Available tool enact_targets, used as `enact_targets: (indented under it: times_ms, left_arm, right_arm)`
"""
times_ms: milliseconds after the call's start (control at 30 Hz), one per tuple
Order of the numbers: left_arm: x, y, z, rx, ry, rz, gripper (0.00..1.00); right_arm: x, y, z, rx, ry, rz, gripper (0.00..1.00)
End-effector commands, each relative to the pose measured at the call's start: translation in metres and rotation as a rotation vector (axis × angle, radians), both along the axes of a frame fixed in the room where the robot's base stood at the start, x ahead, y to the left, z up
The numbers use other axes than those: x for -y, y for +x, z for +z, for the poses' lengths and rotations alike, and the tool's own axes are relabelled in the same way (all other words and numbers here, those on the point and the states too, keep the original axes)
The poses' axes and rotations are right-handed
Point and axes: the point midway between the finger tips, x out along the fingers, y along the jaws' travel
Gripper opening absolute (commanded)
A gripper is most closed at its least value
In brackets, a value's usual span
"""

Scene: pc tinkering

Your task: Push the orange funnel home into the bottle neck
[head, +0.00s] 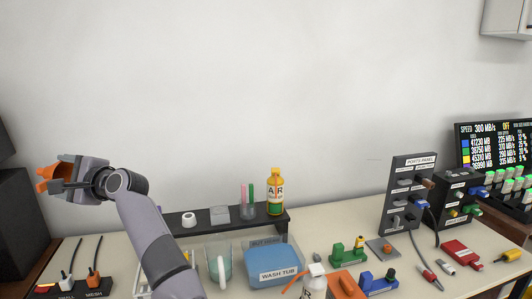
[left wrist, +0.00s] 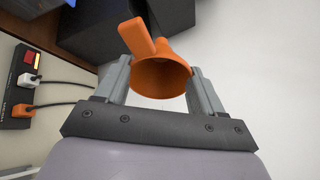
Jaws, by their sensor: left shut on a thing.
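The orange funnel (head: 47,172) is held in my left gripper (head: 66,182), raised at the far left, well above the table. In the left wrist view the funnel (left wrist: 160,78) sits between the two grey fingers of my left gripper (left wrist: 158,88), its wide mouth towards the camera and a tab sticking up left. A yellow and green bottle (head: 275,194) stands upright on the black shelf, far right of the funnel. A white bottle with an orange spout (head: 314,282) stands at the front. No open bottle neck is clear. My right gripper is out of view.
The black shelf (head: 186,234) also holds a grey block and coloured tubes. A blue wash tub (head: 272,268) and clear mug (head: 217,262) are below it. A ports panel (head: 404,192) and parts fill the right. A socket strip (head: 70,287) lies at front left.

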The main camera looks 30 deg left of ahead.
Motion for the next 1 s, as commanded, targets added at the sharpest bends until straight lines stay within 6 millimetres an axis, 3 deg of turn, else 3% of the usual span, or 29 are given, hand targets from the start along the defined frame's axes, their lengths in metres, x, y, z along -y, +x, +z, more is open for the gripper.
enact_targets:
  times_ms: [267,533,800,1000]
  left_arm:
    - [0.013,0.004,0.045,-0.345,0.284,-0.058,0.05]
    - [0.045,0.024,0.076,-0.689,0.55,-0.1,0.05]
    - [0.088,0.052,0.087,-1.02,0.804,-0.13,0.05]
    - [0.123,0.073,0.082,-1.245,0.982,-0.143,0.05]
  right_arm:
    - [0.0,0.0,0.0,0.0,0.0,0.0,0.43]
    - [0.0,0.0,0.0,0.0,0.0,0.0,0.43]
    - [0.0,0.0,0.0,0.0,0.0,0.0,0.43]
    - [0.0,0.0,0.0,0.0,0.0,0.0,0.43]
